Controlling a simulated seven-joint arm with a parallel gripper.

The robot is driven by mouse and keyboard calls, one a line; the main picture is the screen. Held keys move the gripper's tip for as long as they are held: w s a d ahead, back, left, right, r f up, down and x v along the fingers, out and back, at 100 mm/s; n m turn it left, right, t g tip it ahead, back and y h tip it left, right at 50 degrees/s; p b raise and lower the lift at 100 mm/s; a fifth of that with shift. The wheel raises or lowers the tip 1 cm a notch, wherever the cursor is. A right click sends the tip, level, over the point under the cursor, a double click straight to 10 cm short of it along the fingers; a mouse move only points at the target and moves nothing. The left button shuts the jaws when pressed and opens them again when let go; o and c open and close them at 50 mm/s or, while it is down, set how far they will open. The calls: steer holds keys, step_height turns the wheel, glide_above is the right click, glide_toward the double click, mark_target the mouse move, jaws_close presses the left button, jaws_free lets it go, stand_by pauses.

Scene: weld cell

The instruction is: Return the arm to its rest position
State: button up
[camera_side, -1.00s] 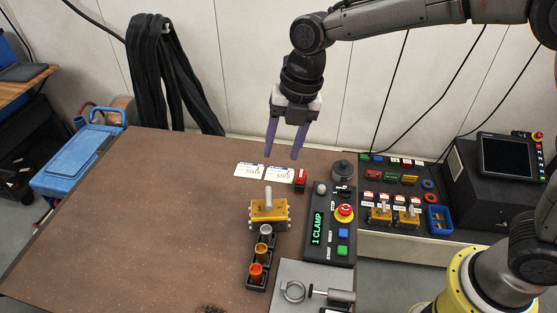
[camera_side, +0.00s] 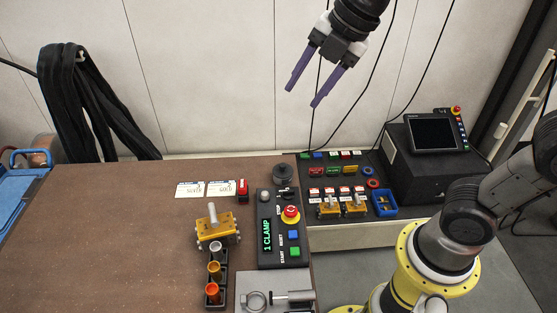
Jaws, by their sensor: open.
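My gripper (camera_side: 303,95) is open and empty, with its two purple fingers apart. It hangs high in front of the white wall panels, above the back edge of the brown table (camera_side: 110,240). It touches nothing. My upper arm runs out of the top of the picture, and part of it is hidden there.
A yellow block with a pin (camera_side: 217,228) stands behind a black holder with cups (camera_side: 214,270). A control box (camera_side: 279,230) reads "1 CLAMP". A button panel (camera_side: 335,170) and a monitor (camera_side: 432,135) stand at the right. The table's left part is clear.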

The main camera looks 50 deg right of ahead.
steer(key=s+d+f+m, duration=0.3)
steer(key=s+m, duration=0.4)
steer(key=m, duration=0.4)
steer(key=s+d+f+m+h, duration=0.1)
steer(key=s+d+f+m, duration=0.2)
steer(key=s+m, duration=0.5)
steer(key=f+m, duration=0.1)
steer(key=m, duration=0.2)
steer(key=shift+d+f+t+h, duration=0.2)
steer(key=shift+d+t+h, duration=0.05)
steer(key=shift+t+h, duration=0.05)
